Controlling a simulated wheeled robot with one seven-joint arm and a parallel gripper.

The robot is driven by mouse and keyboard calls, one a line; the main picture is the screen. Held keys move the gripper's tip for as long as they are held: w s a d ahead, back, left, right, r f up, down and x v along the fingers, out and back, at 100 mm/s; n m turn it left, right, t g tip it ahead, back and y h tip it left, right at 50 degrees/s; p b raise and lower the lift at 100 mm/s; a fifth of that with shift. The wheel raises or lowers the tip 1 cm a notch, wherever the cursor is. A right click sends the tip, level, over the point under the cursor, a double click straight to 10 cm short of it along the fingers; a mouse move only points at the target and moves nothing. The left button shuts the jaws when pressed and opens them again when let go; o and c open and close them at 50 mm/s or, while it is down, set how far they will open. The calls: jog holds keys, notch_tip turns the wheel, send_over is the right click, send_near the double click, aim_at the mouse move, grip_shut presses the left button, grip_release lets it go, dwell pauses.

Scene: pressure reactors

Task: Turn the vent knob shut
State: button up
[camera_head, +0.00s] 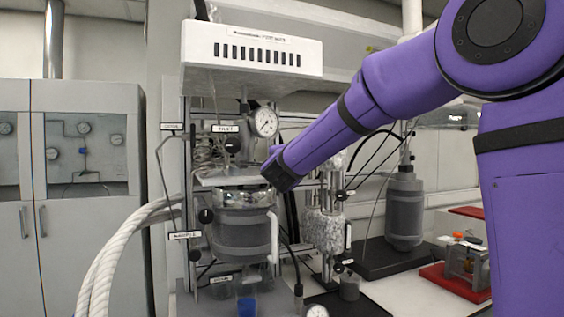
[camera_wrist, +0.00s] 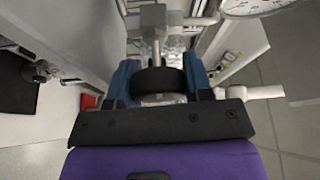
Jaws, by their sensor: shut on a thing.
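In the wrist view my gripper (camera_wrist: 159,78) has one blue finger on each side of a round black knob (camera_wrist: 160,81) and is shut on it. The knob sits on a grey metal stem with a cross bar. I take it for the vent knob, but no label on it shows. In the head view my purple arm reaches down left to the reactor (camera_head: 242,236), with its dark end (camera_head: 279,172) just above the reactor's right side. The fingers and the held knob cannot be made out there.
A pressure gauge (camera_head: 264,122) stands close above my arm's end. A white box (camera_head: 252,52) hangs over the reactor. White hoses (camera_head: 112,255) run at its left. A second, foil-wrapped vessel (camera_head: 324,228) and a grey cylinder (camera_head: 404,208) stand to the right.

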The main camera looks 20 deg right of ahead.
dwell(0.5)
jog(key=o, duration=0.9)
